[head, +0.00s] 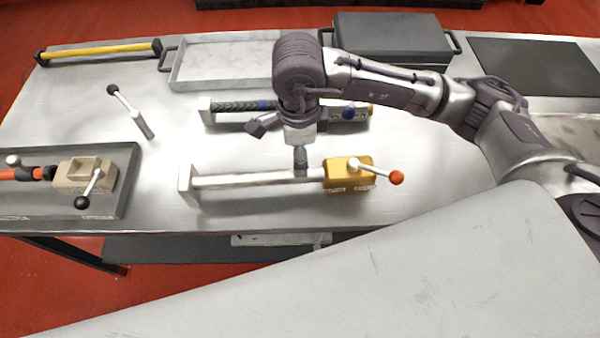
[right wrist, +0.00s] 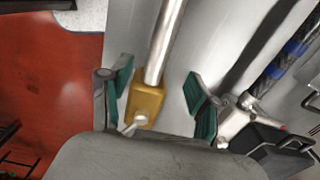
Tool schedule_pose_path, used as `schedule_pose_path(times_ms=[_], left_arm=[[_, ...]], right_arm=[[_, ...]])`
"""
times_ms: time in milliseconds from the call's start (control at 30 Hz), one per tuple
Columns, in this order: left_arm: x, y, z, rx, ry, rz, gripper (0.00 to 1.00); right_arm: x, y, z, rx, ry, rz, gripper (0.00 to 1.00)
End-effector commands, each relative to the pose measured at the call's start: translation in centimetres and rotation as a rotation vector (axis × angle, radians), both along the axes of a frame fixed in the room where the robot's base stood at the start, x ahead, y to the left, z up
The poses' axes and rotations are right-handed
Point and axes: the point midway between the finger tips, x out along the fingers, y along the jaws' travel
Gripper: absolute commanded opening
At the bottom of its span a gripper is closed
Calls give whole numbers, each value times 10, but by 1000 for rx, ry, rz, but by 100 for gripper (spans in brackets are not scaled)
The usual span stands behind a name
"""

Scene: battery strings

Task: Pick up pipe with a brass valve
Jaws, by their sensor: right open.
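The pipe with a brass valve (head: 250,180) lies across the table in the head view. Its brass-yellow valve body (head: 340,175) is at the right end, with a white lever ending in an orange knob. My right gripper (head: 300,160) points down over the pipe, just left of the valve body. In the right wrist view, my right gripper (right wrist: 158,82) is open, and the silver pipe (right wrist: 166,38) runs between its teal-padded fingers, with gaps on both sides. The valve body (right wrist: 145,102) shows near the left finger. Whether the fingers reach down around the pipe is unclear. My left gripper is not in view.
Behind lies a dark braided pipe (head: 240,106), partly hidden by my arm. A lever piece (head: 140,122), yellow bar (head: 100,50), shallow tray (head: 220,85) and dark case (head: 390,35) are further back.

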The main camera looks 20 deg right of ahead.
Motion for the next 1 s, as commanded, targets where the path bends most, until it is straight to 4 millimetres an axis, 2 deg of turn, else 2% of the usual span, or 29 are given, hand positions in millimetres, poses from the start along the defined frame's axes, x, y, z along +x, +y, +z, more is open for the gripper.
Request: schedule_pose_path(times_ms=[100, 367, 533, 633, 767, 967, 1000], left_arm=[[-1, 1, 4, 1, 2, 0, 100], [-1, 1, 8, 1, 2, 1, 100], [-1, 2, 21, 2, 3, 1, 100], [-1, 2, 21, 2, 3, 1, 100], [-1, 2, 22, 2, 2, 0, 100], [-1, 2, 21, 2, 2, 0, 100], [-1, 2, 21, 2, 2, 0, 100]], right_arm=[[-1, 0, -20, 1, 3, -1, 62], [-2, -1, -39, 1, 3, 1, 62], [-4, -3, -63, 0, 6, 0, 62], [-3, -2, -78, 2, 4, 0, 62], [-2, -2, -85, 3, 0, 2, 62], [-2, -2, -86, 3, -1, 2, 62], [-2, -2, -86, 3, -1, 2, 55]])
